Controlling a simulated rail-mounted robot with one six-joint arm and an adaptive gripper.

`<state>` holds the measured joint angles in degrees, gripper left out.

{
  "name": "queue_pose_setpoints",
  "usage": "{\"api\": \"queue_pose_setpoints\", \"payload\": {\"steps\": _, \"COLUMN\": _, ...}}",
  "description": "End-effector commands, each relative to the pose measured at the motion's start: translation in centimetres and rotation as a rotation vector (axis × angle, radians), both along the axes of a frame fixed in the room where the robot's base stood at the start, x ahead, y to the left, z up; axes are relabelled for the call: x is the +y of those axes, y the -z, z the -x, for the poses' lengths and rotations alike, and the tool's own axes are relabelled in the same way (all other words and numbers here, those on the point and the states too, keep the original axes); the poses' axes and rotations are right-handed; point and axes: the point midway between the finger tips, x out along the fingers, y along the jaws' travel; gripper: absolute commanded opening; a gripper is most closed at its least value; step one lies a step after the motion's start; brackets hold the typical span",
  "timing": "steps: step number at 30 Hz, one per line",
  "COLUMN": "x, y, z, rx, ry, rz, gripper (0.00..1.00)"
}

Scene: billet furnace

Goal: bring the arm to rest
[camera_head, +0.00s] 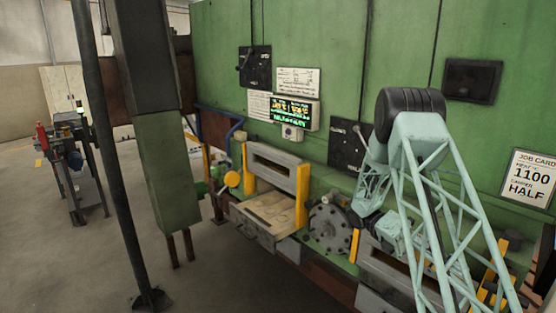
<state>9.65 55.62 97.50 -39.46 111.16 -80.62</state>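My arm (422,140), a pale teal lattice with a black elbow joint, stands in the right half of the head camera view. It rises from the bottom right to the elbow. From there a second lattice link folds down and to the left, in front of the green furnace wall (330,40). Teal wrist parts (392,232) show low behind the lattice. I cannot make out my gripper's fingers there. Whether the arm touches anything cannot be told.
A furnace opening with yellow side posts and a tray (270,212) is at centre, beside a round bolted flange (330,230). A job card (533,178) reads 1100, HALF. A dark pole (112,165) and green column (168,170) stand left. Open floor lies left.

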Motion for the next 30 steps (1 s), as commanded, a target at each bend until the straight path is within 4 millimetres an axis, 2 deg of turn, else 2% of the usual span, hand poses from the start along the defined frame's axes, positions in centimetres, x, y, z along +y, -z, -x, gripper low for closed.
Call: {"api": "queue_pose_setpoints", "payload": {"steps": 30, "x": 5.3, "y": -3.9, "z": 5.1, "rx": -0.486, "ry": 0.078, "rz": 0.130, "gripper": 0.27}}
